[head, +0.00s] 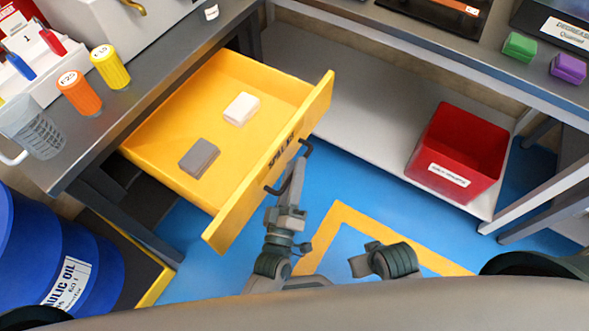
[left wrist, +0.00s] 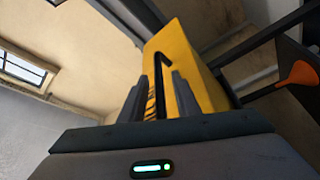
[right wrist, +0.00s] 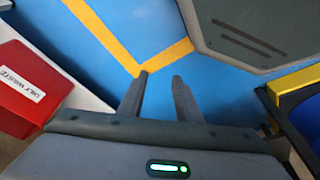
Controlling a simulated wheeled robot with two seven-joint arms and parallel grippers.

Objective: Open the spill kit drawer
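The yellow spill kit drawer (head: 215,140) is pulled well out from under the grey bench in the head view. Its yellow front carries dark lettering and a black bar handle (head: 273,189). My left gripper (head: 298,165) is at the handle. In the left wrist view the fingers (left wrist: 160,85) stand apart, with the handle (left wrist: 162,65) and some of the yellow front showing between them; firm contact is not visible. My right gripper (right wrist: 160,85) is open and empty above the blue floor.
A white block (head: 241,109) and a grey block (head: 199,158) lie in the drawer. A red bin (head: 460,150) stands on the low shelf at right. A blue oil drum (head: 60,265) is at lower left. Blue floor in front of the drawer is clear.

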